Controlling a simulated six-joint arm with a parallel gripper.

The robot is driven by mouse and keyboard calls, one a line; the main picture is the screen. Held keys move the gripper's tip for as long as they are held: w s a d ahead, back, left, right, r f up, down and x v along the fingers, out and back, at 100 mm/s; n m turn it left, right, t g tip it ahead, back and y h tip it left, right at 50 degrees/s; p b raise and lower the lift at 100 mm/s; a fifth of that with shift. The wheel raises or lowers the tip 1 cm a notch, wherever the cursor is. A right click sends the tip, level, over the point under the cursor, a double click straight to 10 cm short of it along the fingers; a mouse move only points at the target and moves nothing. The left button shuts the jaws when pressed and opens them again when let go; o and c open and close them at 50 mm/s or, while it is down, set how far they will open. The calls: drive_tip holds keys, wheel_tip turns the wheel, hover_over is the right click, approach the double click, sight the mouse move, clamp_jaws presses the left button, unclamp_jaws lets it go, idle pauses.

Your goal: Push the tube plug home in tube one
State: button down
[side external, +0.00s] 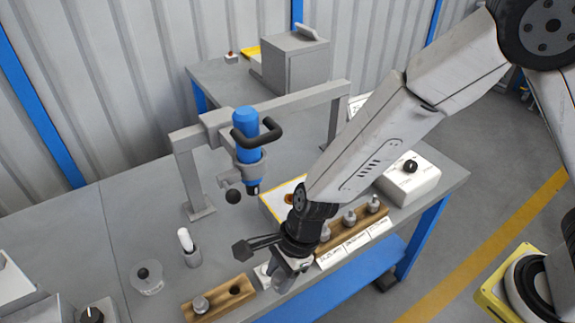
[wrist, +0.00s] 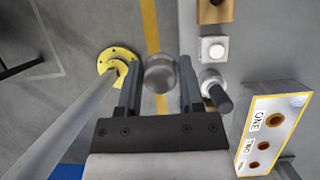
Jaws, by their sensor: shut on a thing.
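My gripper (wrist: 161,78) is shut on a round grey metal piece, which looks like the tube plug (wrist: 160,70). In the side external view my gripper (side external: 284,284) is low at the table's front edge, and the piece is hard to make out there. The white panel with a yellow border (wrist: 270,134) has holes marked ONE and TWO and a smaller one. It lies to the right of my gripper in the wrist view, apart from the held piece. In the side view my arm covers much of the panel (side external: 272,205). The hole marked ONE shows a dark centre.
A white block with a round top (wrist: 213,48) and a grey fitting with a black handle (wrist: 210,82) stand close to my gripper. A wooden block (side external: 224,310) sits left, a wooden rack of plugs (side external: 335,238) right. A blue tool (side external: 245,125) hangs in a frame behind.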

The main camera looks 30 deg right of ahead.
drive_tip(key=shift+s+d+r, duration=0.3)
drive_tip(key=shift+s+d, duration=0.1)
drive_tip(key=shift+s, duration=0.15)
drive_tip(key=shift+s+d+r, duration=0.3)
drive_tip(key=shift+s+d, duration=0.05)
drive_tip(key=shift+s, duration=0.2)
wheel_tip(320, 180, up, 27)
drive_tip(key=w, duration=0.1)
drive_tip(key=w+d+m+t, duration=0.1)
drive_tip(key=w+d+m, duration=0.3)
drive_tip(key=w, duration=0.9)
drive_tip(key=w+d+m+t, duration=0.1)
drive_tip(key=w+d+m, duration=0.1)
drive_tip(key=w+d, duration=0.95)
wheel_tip(320, 180, down, 26)
drive_tip(key=shift+d+f+h, duration=0.15)
drive_tip(key=shift+d+h, duration=0.15)
drive_tip(key=shift+d, duration=0.15)
drive_tip(key=shift+f, duration=0.2)
